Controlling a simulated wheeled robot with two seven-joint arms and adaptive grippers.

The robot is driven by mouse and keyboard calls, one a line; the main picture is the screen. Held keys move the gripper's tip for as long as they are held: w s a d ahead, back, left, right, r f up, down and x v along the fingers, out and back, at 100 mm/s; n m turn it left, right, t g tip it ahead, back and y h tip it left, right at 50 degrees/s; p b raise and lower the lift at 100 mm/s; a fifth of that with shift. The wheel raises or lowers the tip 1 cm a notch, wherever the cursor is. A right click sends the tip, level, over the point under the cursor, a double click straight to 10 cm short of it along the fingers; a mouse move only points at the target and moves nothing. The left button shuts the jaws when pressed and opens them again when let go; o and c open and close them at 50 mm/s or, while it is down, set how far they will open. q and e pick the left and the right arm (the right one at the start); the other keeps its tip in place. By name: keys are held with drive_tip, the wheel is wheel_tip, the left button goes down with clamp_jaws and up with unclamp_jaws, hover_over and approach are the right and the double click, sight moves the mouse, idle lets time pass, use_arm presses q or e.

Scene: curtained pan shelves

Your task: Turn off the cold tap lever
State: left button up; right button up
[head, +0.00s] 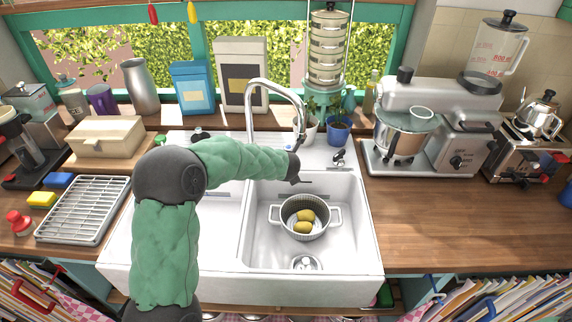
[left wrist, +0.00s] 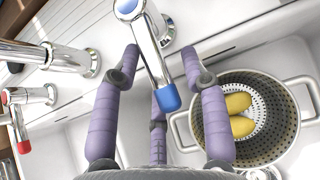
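The cold tap lever (left wrist: 153,66) is chrome with a blue tip. In the left wrist view it points down between the fingers of my left gripper (left wrist: 160,52). The purple fingers are spread on either side of the lever, with a third finger below its tip. I see no clear contact with the lever. In the head view the chrome cold tap (head: 340,158) stands behind the right sink basin. My green left arm reaches over the sink towards it, and the fingers are mostly hidden there. My right gripper is not in view.
A colander (head: 290,214) with yellow fruit sits in the right basin. The tall spout (head: 250,105) rises behind the arm. The red-tipped hot lever (left wrist: 20,130) is at the left in the wrist view. Potted plants (head: 338,130) and a stand mixer (head: 405,135) stand nearby.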

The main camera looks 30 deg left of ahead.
use_arm(q)
drive_tip(key=shift+w+d+r, duration=0.1)
drive_tip(key=shift+w+r, duration=0.05)
drive_tip(key=shift+w, duration=0.1)
drive_tip(key=shift+s, duration=0.1)
drive_tip(key=shift+o, duration=0.3)
drive_tip(key=o, duration=0.6)
drive_tip(key=shift+o, duration=0.2)
drive_tip(key=shift+s, duration=0.15)
drive_tip(key=shift+s+d+b, duration=0.45)
drive_tip(key=shift+s, duration=0.25)
drive_tip(key=shift+s+d+b, duration=0.25)
drive_tip(key=shift+s+d, duration=0.3)
drive_tip(key=shift+s, duration=0.3)
drive_tip(key=shift+s+d+b, duration=0.3)
drive_tip(key=shift+s+d, duration=0.25)
drive_tip(key=shift+s, duration=0.25)
drive_tip(key=shift+s+d+b, duration=0.25)
drive_tip(key=shift+s+d, duration=0.3)
drive_tip(key=shift+s, duration=0.3)
